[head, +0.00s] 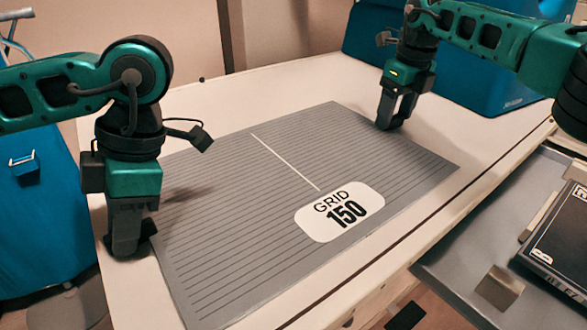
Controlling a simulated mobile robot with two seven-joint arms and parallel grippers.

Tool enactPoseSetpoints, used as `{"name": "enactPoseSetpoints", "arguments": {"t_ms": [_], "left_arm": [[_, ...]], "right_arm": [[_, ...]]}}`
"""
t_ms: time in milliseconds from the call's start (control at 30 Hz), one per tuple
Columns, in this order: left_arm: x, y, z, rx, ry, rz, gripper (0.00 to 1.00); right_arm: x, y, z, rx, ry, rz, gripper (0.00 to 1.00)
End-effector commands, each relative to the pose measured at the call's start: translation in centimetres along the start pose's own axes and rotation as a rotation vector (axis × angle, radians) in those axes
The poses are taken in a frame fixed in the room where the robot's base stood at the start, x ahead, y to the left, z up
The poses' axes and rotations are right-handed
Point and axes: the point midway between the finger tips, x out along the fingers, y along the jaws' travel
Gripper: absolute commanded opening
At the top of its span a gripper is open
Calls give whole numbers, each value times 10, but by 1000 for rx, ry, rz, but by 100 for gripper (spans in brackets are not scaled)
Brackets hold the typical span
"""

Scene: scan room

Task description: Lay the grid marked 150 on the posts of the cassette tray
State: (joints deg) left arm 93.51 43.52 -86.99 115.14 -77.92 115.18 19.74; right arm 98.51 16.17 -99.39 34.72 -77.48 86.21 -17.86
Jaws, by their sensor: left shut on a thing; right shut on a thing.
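The grid marked 150 (230,215) is a flat grey panel with thin dark lines, a white line and a white label reading "GRID 150". It lies level over the white table; I cannot tell whether it touches the top. My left gripper (132,246) is shut on the grid's left edge, pointing down. My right gripper (388,122) is shut on the grid's far right edge, also pointing down. The grey cassette tray (460,258) is at the lower right, cut off by the frame.
A dark panel (568,240), apparently a cassette, lies in the tray. The white table (270,85) has bare room behind the grid. A blue bin (480,85) stands at the back right. A blue object (35,215) stands at the left.

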Motion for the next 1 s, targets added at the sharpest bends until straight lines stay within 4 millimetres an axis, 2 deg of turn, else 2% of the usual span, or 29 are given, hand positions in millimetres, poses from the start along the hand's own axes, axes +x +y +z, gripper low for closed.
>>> {"name": "enactPoseSetpoints", "arguments": {"t_ms": [467,1000], "left_arm": [[-6,0,-2,0,-3,1,0],[-44,0,-18,0,-2,1,0]], "right_arm": [[-7,0,2,0,-4,0,0],[-48,0,6,0,-4,1,0]]}}
